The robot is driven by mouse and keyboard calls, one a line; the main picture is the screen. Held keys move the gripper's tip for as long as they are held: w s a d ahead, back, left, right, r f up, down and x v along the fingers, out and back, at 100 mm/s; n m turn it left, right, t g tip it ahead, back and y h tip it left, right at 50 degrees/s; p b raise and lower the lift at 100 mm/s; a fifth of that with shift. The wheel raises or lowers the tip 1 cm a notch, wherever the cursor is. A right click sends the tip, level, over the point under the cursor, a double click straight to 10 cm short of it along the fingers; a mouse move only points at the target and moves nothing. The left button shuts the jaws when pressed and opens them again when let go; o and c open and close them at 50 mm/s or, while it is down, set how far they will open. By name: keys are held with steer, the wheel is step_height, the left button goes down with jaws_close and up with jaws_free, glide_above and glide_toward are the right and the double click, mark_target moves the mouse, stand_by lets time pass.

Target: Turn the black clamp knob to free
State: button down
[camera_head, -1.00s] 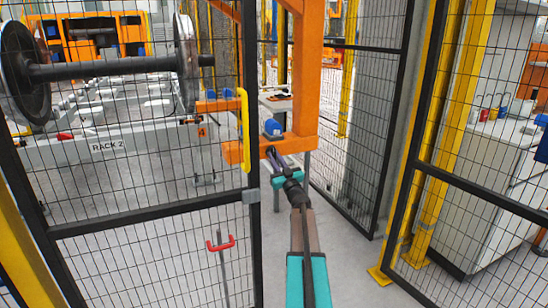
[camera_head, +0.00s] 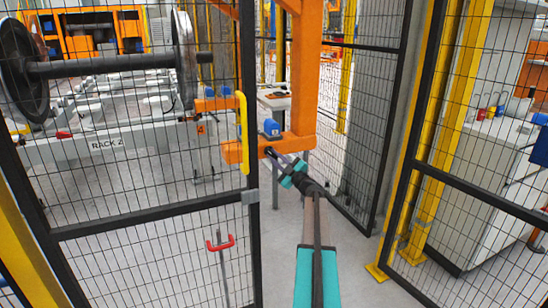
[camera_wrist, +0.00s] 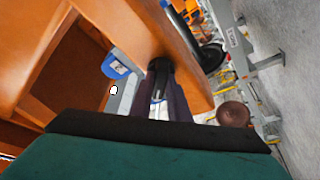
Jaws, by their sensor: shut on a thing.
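The black clamp knob (camera_wrist: 160,64) sits at the underside of the orange gantry beam (camera_wrist: 120,30) in the wrist view. Most of it is hidden between my fingers. In the head view it is a small dark spot at the beam's lower end (camera_head: 268,151). My gripper (camera_head: 272,156) reaches up to it from the front right, through the fence opening. Its dark fingers also show in the wrist view (camera_wrist: 158,78), shut on the knob. The knob's turn angle cannot be read.
A mesh fence panel with a yellow handle (camera_head: 243,130) stands close on the left. Another mesh panel (camera_head: 362,130) stands on the right. A wheelset (camera_head: 110,65) is behind the left mesh. Floor between the panels is clear.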

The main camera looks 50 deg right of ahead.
steer(key=shift+a, duration=0.1)
stand_by(0.3)
steer(key=c, duration=1.7)
jaws_free()
steer(key=v, duration=1.3)
steer(key=shift+s, duration=0.4)
steer(key=shift+f, duration=0.1)
